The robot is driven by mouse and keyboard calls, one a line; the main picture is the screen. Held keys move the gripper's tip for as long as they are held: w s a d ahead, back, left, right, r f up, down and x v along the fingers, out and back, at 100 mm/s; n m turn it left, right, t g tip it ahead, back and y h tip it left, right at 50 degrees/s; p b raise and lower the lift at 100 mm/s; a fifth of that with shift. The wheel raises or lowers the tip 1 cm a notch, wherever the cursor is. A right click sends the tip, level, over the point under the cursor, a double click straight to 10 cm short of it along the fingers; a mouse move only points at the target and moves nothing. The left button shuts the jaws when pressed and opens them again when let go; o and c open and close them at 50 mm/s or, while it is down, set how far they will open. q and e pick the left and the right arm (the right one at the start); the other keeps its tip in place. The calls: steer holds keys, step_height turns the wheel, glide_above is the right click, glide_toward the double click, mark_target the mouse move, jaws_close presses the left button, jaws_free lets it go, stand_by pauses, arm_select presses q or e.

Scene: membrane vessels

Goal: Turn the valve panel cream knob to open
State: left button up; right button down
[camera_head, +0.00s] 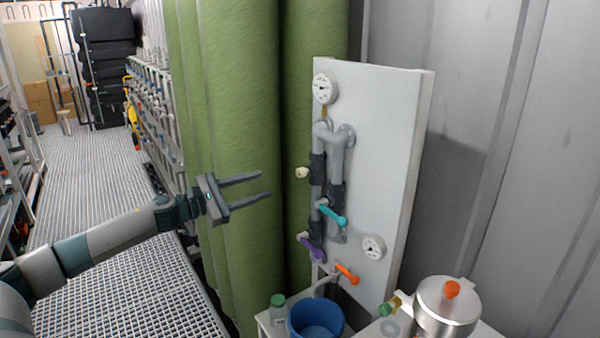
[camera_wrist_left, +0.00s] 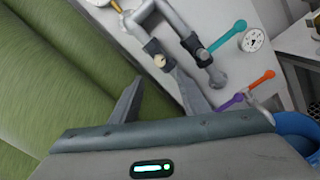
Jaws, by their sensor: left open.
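The cream knob (camera_head: 302,173) is small and sticks out on the left side of the grey pipework on the white valve panel (camera_head: 385,180). My left gripper (camera_head: 268,184) is open and empty, to the left of the knob and apart from it in the head view. In the left wrist view the cream knob (camera_wrist_left: 160,61) shows beyond the two open fingers (camera_wrist_left: 155,90), above the gap between them. The panel also carries a teal lever (camera_head: 333,216), a purple lever (camera_head: 312,248) and an orange lever (camera_head: 347,273). My right gripper is not in view.
Two white gauges (camera_head: 324,88) (camera_head: 373,247) sit on the panel. Large green columns (camera_head: 240,110) stand behind my left gripper. Below are a blue bucket (camera_head: 316,322), a green-capped bottle (camera_head: 278,310) and a metal pot (camera_head: 447,308). A grated walkway (camera_head: 90,165) runs back at the left.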

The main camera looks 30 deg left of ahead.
mark_target(298, 173)
arm_select(q)
steer(key=p+x, duration=0.7)
steer(key=x, duration=0.6)
steer(key=shift+a+r, duration=0.1)
steer(key=shift+r, duration=0.05)
steer(key=shift+p+x, duration=0.3)
steer(key=shift+x, duration=0.55)
steer(key=c, duration=1.1)
